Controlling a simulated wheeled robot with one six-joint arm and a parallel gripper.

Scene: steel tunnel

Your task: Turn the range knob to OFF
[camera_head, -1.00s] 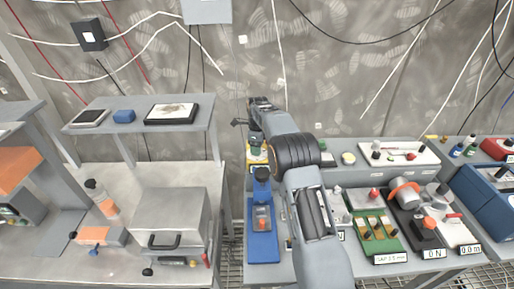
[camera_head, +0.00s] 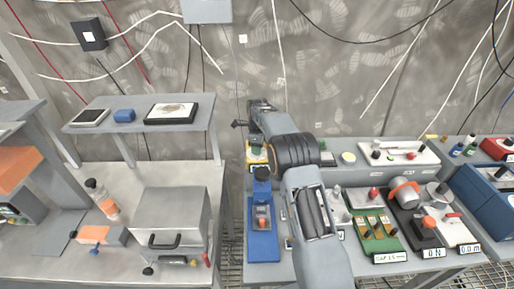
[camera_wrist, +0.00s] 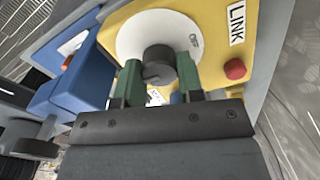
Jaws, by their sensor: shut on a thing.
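The dark round range knob (camera_wrist: 159,64) sits on a white dial (camera_wrist: 128,42) on a yellow box (camera_wrist: 218,20). The dial has an OFF mark to the upper right of the knob. My gripper (camera_wrist: 159,78) has its two green fingers on either side of the knob and is shut on it. The fingers and gripper body hide the lower part of the dial, and I cannot tell which mark the knob points to. In the head view the yellow box (camera_head: 254,157) is mostly hidden by my arm.
A green board (camera_head: 376,240) and other devices lie to the right. A grey box (camera_head: 171,218) stands on the left bench.

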